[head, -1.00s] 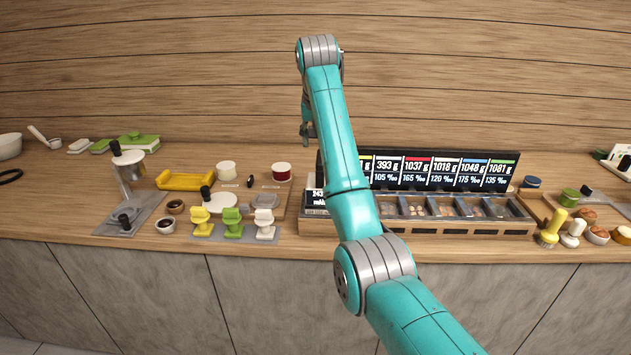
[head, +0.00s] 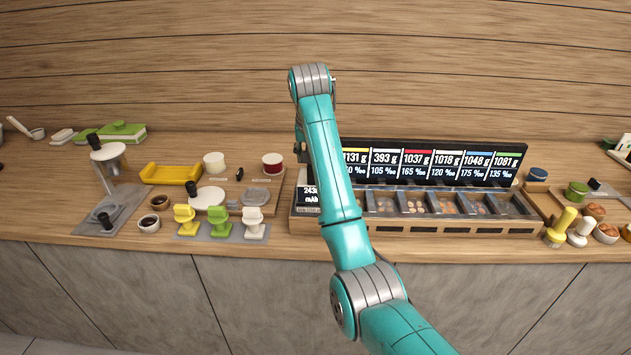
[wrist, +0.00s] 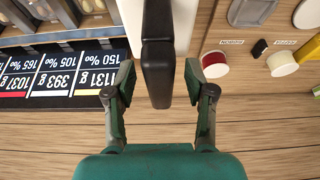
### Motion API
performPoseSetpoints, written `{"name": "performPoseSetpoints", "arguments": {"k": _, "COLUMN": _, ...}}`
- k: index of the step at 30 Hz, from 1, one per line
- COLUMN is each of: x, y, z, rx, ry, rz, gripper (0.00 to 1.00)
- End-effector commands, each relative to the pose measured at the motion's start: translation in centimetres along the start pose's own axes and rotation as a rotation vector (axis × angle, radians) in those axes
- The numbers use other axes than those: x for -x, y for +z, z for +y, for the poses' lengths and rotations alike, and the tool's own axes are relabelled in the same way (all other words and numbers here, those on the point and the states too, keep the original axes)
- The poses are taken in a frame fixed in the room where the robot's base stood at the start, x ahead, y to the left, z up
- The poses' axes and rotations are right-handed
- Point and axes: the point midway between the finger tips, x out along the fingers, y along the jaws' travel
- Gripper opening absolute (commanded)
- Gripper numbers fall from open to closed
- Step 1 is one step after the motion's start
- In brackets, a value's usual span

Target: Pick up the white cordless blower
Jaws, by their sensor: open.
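A tall black part (wrist: 158,70) with a pale strip (wrist: 184,35) along its right side stands between my fingers in the wrist view. It looks like the white cordless blower, but I cannot see its whole shape. In the head view my arm covers most of that place, at the left end of the display crate. My gripper (wrist: 158,84) is open, with one finger on each side of the black part. Gaps show between both finger pads and it. In the head view the fingers are mostly hidden behind my arm.
A black price display (head: 440,164) stands close to the right of my gripper, above a divided crate (head: 450,230). A red-and-white tub (head: 272,163) and a white tub (head: 214,162) stand to the left. Yellow, green and white stands (head: 220,222) line the counter front.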

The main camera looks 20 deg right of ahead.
Motion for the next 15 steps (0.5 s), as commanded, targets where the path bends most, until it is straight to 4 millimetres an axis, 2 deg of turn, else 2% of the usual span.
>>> {"name": "performPoseSetpoints", "arguments": {"k": 3, "x": -0.63, "y": 0.39, "z": -0.17, "rx": 0.001, "ry": -0.001, "rz": 0.001, "gripper": 0.54}}
{"name": "performPoseSetpoints", "arguments": {"k": 8, "x": -0.61, "y": 0.36, "z": -0.14, "rx": 0.000, "ry": -0.001, "rz": 0.001, "gripper": 0.54}}
{"name": "performPoseSetpoints", "arguments": {"k": 11, "x": -0.61, "y": 0.35, "z": -0.13, "rx": 0.000, "ry": -0.001, "rz": 0.001, "gripper": 0.34}}
{"name": "performPoseSetpoints", "arguments": {"k": 15, "x": -0.60, "y": 0.35, "z": -0.13, "rx": 0.000, "ry": -0.001, "rz": 0.001, "gripper": 0.00}}
